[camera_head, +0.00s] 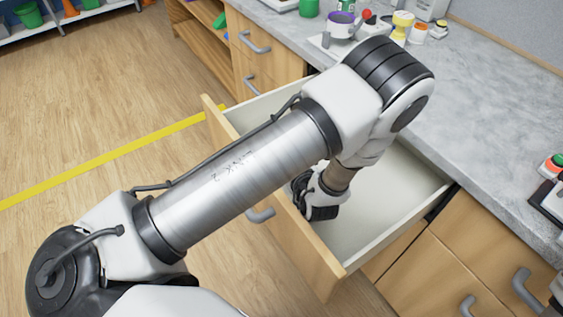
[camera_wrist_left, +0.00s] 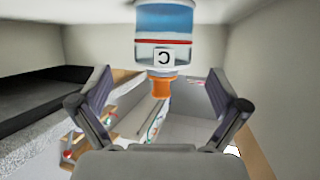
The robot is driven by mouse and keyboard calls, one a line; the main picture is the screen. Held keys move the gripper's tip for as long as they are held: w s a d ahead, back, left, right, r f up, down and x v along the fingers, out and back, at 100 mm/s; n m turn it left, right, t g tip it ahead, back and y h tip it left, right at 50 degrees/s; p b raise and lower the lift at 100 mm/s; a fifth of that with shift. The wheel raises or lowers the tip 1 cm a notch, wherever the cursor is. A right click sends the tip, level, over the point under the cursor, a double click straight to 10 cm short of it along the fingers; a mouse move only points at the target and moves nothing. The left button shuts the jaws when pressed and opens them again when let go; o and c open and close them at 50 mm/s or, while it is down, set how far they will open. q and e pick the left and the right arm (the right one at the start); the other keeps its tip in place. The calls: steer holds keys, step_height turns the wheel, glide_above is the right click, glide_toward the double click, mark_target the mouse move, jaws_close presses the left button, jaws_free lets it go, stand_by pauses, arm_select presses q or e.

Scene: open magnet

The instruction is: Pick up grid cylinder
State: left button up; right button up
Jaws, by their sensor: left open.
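My left gripper (camera_head: 316,207) reaches down into an open white-lined drawer (camera_head: 338,276) in the head view, with my arm above it. In the left wrist view my left gripper (camera_wrist_left: 158,92) is open, its two dark fingers wide apart and empty. A bottle (camera_wrist_left: 163,25) with a blue upper part, a white band marked with a letter and an orange cap (camera_wrist_left: 161,87) shows upside down in the picture, between and beyond the fingers. No contact with the fingers shows. I cannot make out a grid pattern on it. In the head view my arm and gripper hide part of the drawer.
The drawer's walls (camera_head: 413,210) surround my left gripper. The grey counter (camera_head: 470,110) lies beside the drawer and holds a purple-rimmed mug (camera_head: 342,26), a yellow object (camera_head: 402,24) and an orange-lidded jar (camera_head: 418,32). The floor (camera_head: 90,100) at left is clear, with a yellow line.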

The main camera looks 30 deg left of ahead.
arm_select(q)
steer(key=shift+f, duration=0.2)
steer(key=shift+w+a, duration=0.1)
steer(key=shift+a, duration=0.2)
steer(key=x, duration=0.4)
steer(key=shift+w+a, duration=0.2)
steer(key=shift+a, duration=0.2)
steer(key=shift+d, duration=0.1)
steer(key=c, duration=1.5)
